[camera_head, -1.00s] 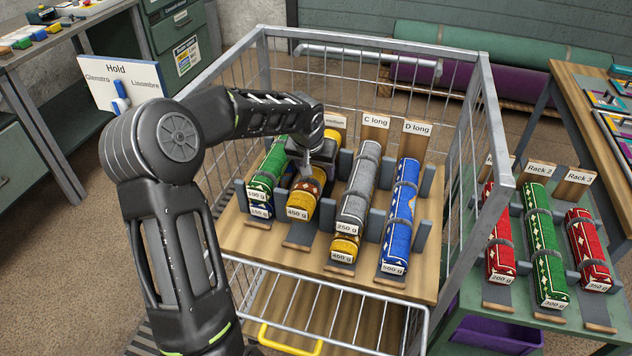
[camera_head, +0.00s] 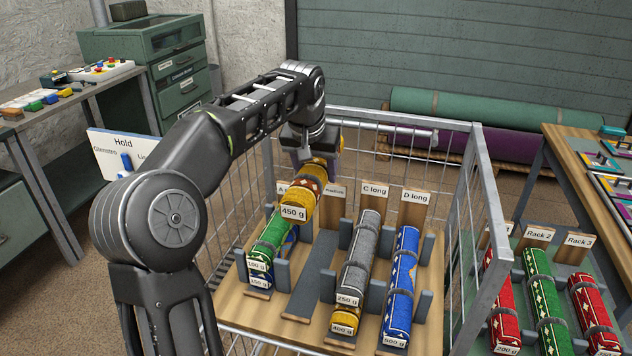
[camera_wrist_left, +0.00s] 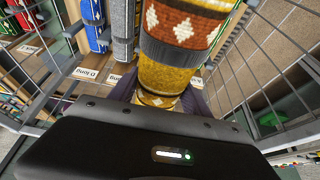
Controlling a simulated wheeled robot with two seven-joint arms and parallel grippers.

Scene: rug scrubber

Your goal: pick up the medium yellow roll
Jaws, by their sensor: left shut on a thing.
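The medium yellow roll (camera_head: 305,196), with a dark red and white band and a "450 g" tag, hangs tilted in the air above the wooden rack board. It also shows large in the left wrist view (camera_wrist_left: 180,75). My left gripper (camera_head: 318,158) is shut on the roll near its far end. The slot below it (camera_head: 313,280), between slot A and the "C long" slot, is empty. My right gripper is not in view.
Slot A holds a green roll (camera_head: 268,242) above a blue one. "C long" holds a grey roll (camera_head: 359,260) over a yellow "400 g" roll (camera_head: 345,321). "D long" holds a blue roll (camera_head: 402,280). A wire cage (camera_head: 480,190) surrounds the board. More racked rolls stand right.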

